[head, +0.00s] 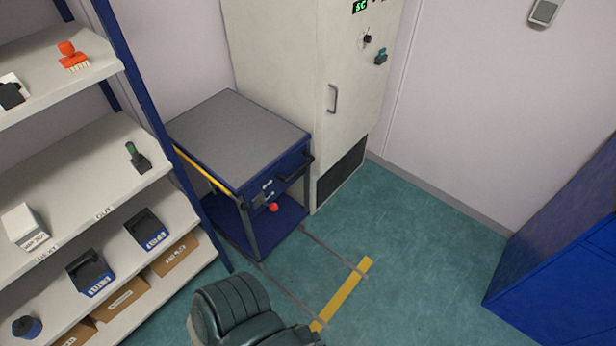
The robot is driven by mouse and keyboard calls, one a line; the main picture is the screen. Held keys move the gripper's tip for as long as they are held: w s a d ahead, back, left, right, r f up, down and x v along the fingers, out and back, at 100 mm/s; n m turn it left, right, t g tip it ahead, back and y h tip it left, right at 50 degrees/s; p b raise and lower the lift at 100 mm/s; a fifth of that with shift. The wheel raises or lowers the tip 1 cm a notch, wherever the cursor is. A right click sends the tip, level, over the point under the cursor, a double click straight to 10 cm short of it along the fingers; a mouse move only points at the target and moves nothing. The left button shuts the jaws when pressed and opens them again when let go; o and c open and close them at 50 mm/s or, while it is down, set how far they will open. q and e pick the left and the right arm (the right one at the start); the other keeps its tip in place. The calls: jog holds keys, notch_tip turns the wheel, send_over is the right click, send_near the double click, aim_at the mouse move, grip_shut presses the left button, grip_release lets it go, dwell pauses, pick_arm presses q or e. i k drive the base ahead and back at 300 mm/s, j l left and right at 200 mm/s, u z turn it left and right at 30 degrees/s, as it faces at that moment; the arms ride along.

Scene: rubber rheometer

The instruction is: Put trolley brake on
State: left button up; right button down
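The trolley (240,136) stands against the tall cream cabinet, with a grey top, blue sides and a blue lower shelf. A yellow bar (203,170) runs along its left edge. Its front has small metal fittings (267,187) and a dark handle at the right corner. A small red knob (273,207) shows low at the front, above the lower shelf; I cannot tell whether it is the brake or how it is set. The wheels are not clearly visible. Neither of my grippers is in view.
The cream cabinet (290,60) has a handle and a green display. Shelving (95,180) with trays and boxes stands left. A blue cabinet (570,265) stands right. A dark green padded shape (232,308), unidentified, is at the bottom. Green floor (425,270) is clear beyond the yellow strip (345,292).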

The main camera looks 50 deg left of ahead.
aim_at(273, 207)
jog(key=u, duration=2.1)
